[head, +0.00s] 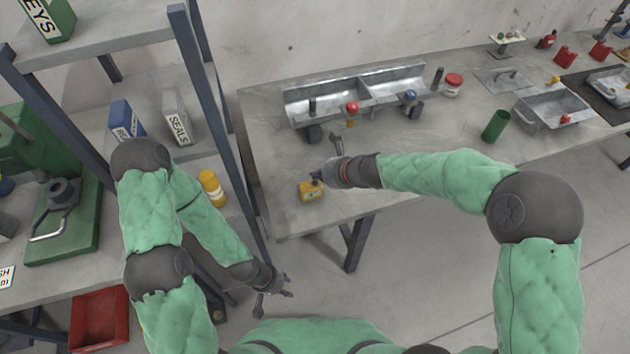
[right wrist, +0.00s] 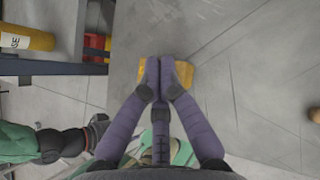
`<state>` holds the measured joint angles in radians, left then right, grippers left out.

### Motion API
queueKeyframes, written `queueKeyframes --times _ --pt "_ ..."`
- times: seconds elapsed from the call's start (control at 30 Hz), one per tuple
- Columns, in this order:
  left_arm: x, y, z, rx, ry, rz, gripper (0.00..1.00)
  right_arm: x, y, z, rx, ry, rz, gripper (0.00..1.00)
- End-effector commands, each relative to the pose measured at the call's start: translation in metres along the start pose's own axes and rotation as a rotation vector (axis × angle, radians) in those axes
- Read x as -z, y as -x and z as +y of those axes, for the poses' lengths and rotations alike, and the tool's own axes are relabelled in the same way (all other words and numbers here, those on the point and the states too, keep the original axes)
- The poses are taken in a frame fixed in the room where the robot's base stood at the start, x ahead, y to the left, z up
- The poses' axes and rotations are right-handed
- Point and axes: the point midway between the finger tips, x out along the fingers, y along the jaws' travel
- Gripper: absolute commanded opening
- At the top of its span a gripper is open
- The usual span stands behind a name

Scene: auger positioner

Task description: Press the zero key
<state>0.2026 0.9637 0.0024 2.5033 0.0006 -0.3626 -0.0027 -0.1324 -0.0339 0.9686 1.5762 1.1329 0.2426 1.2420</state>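A small yellow box (head: 311,190) with dark markings sits near the front left corner of the grey table (head: 400,165). My right gripper (head: 318,175) is at the box's upper right edge in the head view. In the right wrist view, its fingertips (right wrist: 160,66) are together, with the yellow box (right wrist: 184,74) behind them and partly hidden. I cannot tell whether they touch it. No key marked zero can be made out. My left gripper (head: 274,300) hangs low in front of the table, its fingers spread and empty.
A metal trough (head: 355,92) with red and blue knobs stands behind the box. A green cylinder (head: 495,125) and a metal tray (head: 550,108) are to the right. A shelf rack (head: 205,95) stands close on the left.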

Motion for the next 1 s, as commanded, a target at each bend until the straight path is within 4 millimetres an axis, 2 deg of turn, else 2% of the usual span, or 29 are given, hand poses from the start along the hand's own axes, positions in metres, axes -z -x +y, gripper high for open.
queueKeyframes --times 1.0 --pt "0.0002 -0.0079 -0.0028 0.0 0.0 0.0 0.4 0.0063 -0.006 0.0001 0.0 -0.001 0.0 0.0"
